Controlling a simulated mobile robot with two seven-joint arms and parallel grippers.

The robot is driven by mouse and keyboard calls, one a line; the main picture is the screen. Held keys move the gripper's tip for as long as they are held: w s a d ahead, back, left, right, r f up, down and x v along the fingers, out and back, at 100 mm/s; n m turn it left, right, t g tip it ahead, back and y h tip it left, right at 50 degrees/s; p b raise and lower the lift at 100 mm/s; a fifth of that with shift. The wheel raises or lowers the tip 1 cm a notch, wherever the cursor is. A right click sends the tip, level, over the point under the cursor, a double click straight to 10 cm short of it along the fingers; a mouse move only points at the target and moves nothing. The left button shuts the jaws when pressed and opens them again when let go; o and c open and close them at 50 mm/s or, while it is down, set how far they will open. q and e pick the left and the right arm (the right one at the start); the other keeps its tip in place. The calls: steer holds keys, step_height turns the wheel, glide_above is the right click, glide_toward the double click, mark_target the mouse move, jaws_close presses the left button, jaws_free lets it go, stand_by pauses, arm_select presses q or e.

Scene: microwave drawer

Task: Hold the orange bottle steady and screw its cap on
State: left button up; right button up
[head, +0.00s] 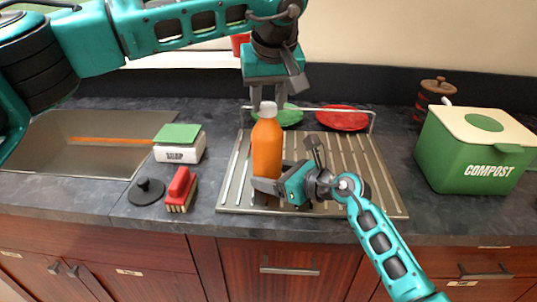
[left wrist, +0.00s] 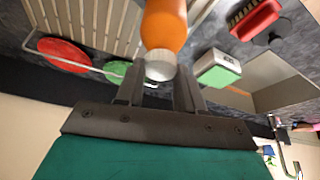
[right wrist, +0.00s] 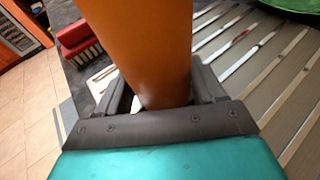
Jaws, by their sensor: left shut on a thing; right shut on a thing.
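The orange bottle (head: 267,148) stands upright on the left part of the metal drain rack. A white cap (head: 267,106) sits on its top; it also shows in the left wrist view (left wrist: 160,65). I cannot tell how tightly the cap is seated. My left gripper (head: 266,98) points down from above and is shut on the white cap, with a finger on each side in the left wrist view. My right gripper (head: 268,186) comes in low from the right and is shut on the lower part of the bottle, whose orange body fills the right wrist view (right wrist: 145,45).
The ribbed drain rack (head: 345,165) holds a green plate (head: 290,115) and a red plate (head: 343,118) at its back. Left are a sink (head: 75,150), a green-lidded box (head: 180,145), a red brush (head: 180,190) and a black stopper (head: 147,191). A green compost bin (head: 470,150) stands right.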

arm_select(q)
steer(key=shift+a, duration=0.15)
jaws_close()
steer(key=m+h, duration=0.1)
steer(key=m, duration=0.3)
steer(key=shift+h, duration=0.3)
steer(key=shift+s+m+g+h, duration=0.15)
steer(key=shift+m+h, duration=0.3)
steer(key=shift+m, duration=0.85)
steer(key=shift+w+m+g+h, duration=0.15)
steer(key=shift+m+h, duration=0.3)
steer(key=shift+m, duration=0.85)
steer(key=o, duration=0.7)
jaws_free()
steer(key=n, duration=0.2)
steer(key=n+y, duration=0.1)
steer(key=n, duration=0.1)
steer(key=shift+n+y, duration=0.3)
steer(key=n+y, duration=0.1)
steer(key=n, duration=0.3)
steer(key=shift+n+y, duration=0.4)
steer(key=shift+r, duration=0.1)
